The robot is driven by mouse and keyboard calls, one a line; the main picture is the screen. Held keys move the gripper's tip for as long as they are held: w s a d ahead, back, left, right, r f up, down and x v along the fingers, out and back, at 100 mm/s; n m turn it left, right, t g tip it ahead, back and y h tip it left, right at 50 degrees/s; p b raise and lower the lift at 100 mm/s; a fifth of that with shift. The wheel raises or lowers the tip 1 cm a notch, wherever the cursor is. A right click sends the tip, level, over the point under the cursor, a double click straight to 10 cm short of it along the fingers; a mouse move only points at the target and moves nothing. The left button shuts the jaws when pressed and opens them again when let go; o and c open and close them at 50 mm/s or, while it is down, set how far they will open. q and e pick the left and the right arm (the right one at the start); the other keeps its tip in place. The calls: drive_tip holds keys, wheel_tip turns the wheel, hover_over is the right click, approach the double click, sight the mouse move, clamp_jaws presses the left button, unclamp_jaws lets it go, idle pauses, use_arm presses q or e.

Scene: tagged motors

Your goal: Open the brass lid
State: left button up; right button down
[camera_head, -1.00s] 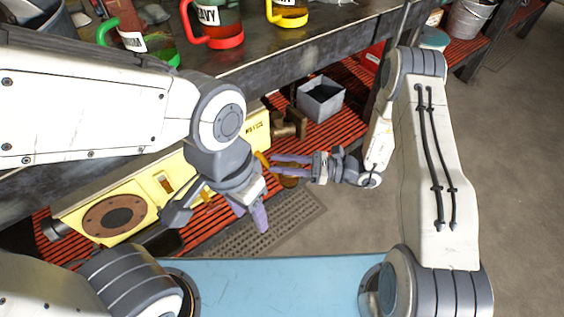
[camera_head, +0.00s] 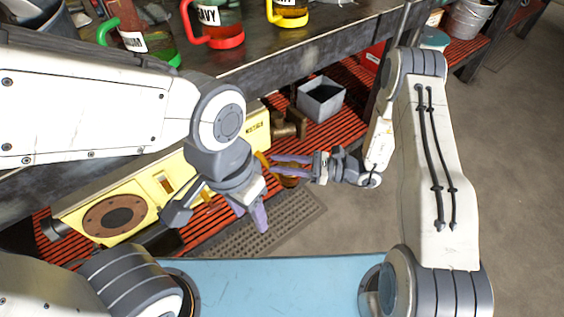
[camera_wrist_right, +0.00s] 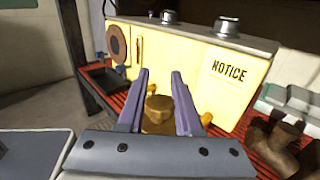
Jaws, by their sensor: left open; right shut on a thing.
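The brass lid (camera_wrist_right: 158,108) is a small round brass-coloured piece in front of the yellow machine. In the right wrist view it sits between the two purple fingers of my right gripper (camera_wrist_right: 160,92), which is shut on it. In the head view the lid (camera_head: 289,181) shows only partly, beside the fingers of my right gripper (camera_head: 276,165). What lies under the lid is hidden. My left gripper (camera_head: 250,217) is open and empty, left of and below the right one in the head view, with its fingers pointing down.
The yellow machine (camera_head: 150,199) with a NOTICE label stands on a red slatted shelf (camera_head: 336,130). A grey box (camera_head: 321,100) and brown pipe fittings (camera_wrist_right: 275,143) stand near. Handled mugs, one a red-handled mug (camera_head: 214,25), stand on the bench above. Floor at right is clear.

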drive_tip(key=shift+w, duration=0.15)
idle(0.4)
drive_tip(key=shift+r+p, duration=0.3)
drive_tip(key=shift+p, duration=0.35)
drive_tip(key=m+h+p, duration=0.1)
drive_tip(key=p, duration=0.1)
drive_tip(key=m+h+p, duration=0.1)
drive_tip(key=p, duration=0.1)
drive_tip(key=w+r+g+h+p, duration=0.1)
drive_tip(key=p, duration=0.1)
drive_tip(key=shift+a+m, duration=0.25)
drive_tip(key=shift+m, duration=0.15)
drive_tip(key=shift+w+a+f+m+g+h+p, duration=0.15)
drive_tip(key=shift+w+m+g+h+p, duration=0.2)
drive_tip(key=shift+m+h+p, duration=0.7)
drive_tip(key=shift+n+y+p, duration=0.25)
drive_tip(key=shift+n+p, duration=0.1)
